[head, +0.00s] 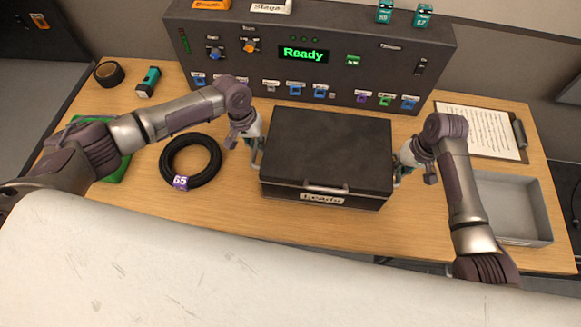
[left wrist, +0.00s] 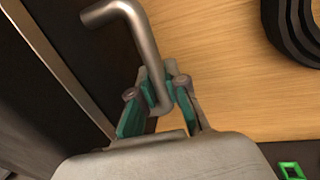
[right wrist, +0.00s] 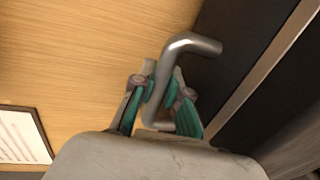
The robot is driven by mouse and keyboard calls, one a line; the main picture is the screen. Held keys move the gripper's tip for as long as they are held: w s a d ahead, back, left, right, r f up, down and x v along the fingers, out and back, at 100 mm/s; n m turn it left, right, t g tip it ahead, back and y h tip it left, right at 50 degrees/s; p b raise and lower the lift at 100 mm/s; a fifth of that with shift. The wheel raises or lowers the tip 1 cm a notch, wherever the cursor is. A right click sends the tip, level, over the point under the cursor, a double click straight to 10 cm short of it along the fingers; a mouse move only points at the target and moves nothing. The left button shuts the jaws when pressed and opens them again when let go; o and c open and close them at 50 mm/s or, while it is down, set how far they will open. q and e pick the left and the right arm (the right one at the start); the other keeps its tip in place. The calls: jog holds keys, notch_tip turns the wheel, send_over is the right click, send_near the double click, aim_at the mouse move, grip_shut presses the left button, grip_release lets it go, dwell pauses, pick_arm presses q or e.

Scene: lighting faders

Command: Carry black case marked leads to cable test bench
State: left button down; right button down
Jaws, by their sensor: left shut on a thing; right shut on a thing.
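The black case (head: 325,145) sits on or just above the wooden bench top, in front of the grey test console; I cannot tell whether it touches the wood. A white label reading "Leads" (head: 322,198) is on its front, below a front handle. My left gripper (head: 255,155) is shut on the metal side handle at the case's left; that handle (left wrist: 122,18) shows between the fingers in the left wrist view. My right gripper (head: 402,165) is shut on the right side handle, seen in the right wrist view (right wrist: 195,45).
The console (head: 335,75) with a green "Ready" display stands behind the case. A black cable coil (head: 167,165) tagged 65 lies left of the case. A grey tray (head: 530,205) and a clipboard (head: 475,130) are at the right. Black tape (head: 109,73) lies at the back left.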

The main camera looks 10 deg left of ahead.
pick_arm(q)
jog(key=shift+f+b, duration=0.4)
jog(key=shift+f, duration=0.05)
pick_arm(e)
jog(key=shift+f, duration=0.45)
pick_arm(q)
jog(key=c, duration=1.6)
grip_release()
jog(key=shift+f, duration=0.15)
pick_arm(e)
jog(key=c, duration=1.6)
grip_release()
jog(key=shift+f, duration=0.2)
pick_arm(q)
jog(key=o, duration=0.4)
jog(key=shift+s, duration=0.1)
pick_arm(e)
jog(key=o, duration=0.4)
jog(key=shift+s+r, duration=0.1)
